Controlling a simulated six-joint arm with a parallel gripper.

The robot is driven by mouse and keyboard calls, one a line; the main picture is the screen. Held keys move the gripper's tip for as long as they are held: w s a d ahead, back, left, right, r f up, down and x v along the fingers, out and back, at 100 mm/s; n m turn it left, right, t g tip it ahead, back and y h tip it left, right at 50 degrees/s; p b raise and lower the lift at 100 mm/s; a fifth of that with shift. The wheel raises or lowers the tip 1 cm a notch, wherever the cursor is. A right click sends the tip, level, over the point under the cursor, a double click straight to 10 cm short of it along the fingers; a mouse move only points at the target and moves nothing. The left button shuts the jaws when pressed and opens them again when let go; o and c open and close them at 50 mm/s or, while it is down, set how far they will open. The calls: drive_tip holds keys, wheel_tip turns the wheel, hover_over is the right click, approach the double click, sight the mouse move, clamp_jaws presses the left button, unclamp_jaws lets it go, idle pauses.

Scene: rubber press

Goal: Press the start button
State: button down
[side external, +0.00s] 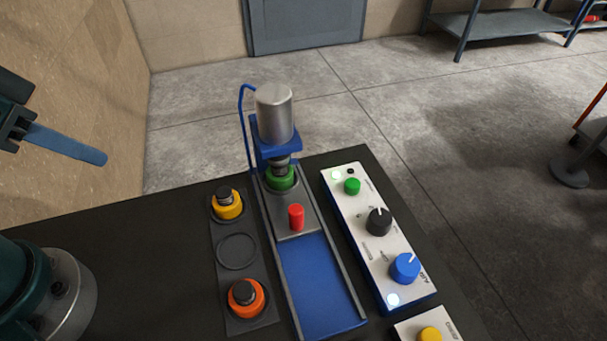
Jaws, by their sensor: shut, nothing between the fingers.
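A white control panel (346,212) with blue sides stands on the dark table, right of the press. It carries a small green button (352,186) near its far end, a black knob (379,221) and a blue knob (405,268). The labels are too small to read, so I cannot confirm which control is the start button. My gripper (98,157) is at the far left, raised, with its blue fingers shut and empty. It is well away from the panel, with the press between them.
The press (274,114) has a silver cylinder over a green part (281,178). A red peg (296,217) stands in front. A tray (227,179) holds yellow (227,209) and orange (246,305) parts. Another box with a yellow button (430,334) is cut off at the bottom.

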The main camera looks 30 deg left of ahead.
idle(0.9)
drive_tip(key=w+d+r+n+t, duration=0.2)
drive_tip(key=w+r+n+t, duration=0.15)
drive_tip(key=w+r, duration=0.45)
drive_tip(key=m+g+h, duration=0.1)
drive_tip(key=g+h, duration=0.1)
drive_tip(key=h, duration=0.3)
hover_over(348, 187)
wheel_tip(348, 187, down, 9)
drive_tip(key=shift+f+t, duration=0.1)
drive_tip(key=shift+t, duration=0.15)
drive_tip(key=shift+f, duration=4.35)
